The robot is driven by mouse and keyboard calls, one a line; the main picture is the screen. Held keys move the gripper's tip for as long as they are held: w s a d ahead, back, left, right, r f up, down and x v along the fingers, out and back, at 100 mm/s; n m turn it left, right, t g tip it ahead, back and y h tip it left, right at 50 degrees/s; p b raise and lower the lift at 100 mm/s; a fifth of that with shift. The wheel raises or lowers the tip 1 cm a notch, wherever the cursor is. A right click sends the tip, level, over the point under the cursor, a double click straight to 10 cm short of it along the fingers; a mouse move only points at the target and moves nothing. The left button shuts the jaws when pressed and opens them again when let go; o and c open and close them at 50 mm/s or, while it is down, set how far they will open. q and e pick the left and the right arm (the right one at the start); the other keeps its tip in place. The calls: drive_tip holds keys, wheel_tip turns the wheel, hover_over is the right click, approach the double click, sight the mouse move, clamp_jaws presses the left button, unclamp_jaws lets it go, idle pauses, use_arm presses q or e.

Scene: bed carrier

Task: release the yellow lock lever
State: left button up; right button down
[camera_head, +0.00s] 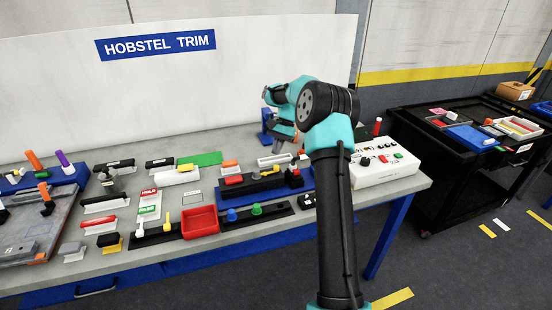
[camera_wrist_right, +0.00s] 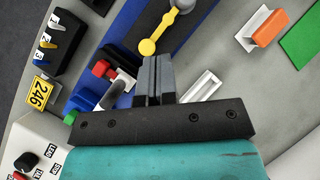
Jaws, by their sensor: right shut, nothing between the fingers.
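The yellow lever (camera_wrist_right: 165,30) lies along a black plate on a blue base in the right wrist view, with a round end near my fingertips. In the head view, a small yellow part (camera_head: 268,172) shows on the blue-based fixture (camera_head: 262,195). My right gripper (camera_wrist_right: 156,62) is shut and empty, its fingertips just beside the lever's round end; I cannot tell whether they touch. In the head view the right gripper (camera_head: 284,142) is over the back of the bench, partly hidden by its own wrist. My left gripper is not in view.
A red-capped part (camera_wrist_right: 102,68) and grey cylinder sit close left of the fingers. A white holder (camera_wrist_right: 200,86) is to their right. The bench also carries a red bin (camera_head: 200,222), a white switch box (camera_head: 385,168) and several other fixtures. A black cart (camera_head: 470,165) stands right.

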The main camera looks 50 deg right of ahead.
drive_tip(key=d+r+m+h, duration=0.1)
drive_tip(key=d+r+h, duration=0.1)
drive_tip(key=d+r, duration=0.3)
drive_tip(key=w+d, duration=0.1)
drive_tip(key=d, duration=0.2)
drive_tip(key=shift+d+g, duration=0.2)
drive_tip(key=shift+g, duration=0.1)
drive_tip(key=s+a+f, duration=0.2)
drive_tip(key=a+f, duration=0.5)
drive_tip(key=f, duration=0.2)
drive_tip(key=shift+a, duration=0.25)
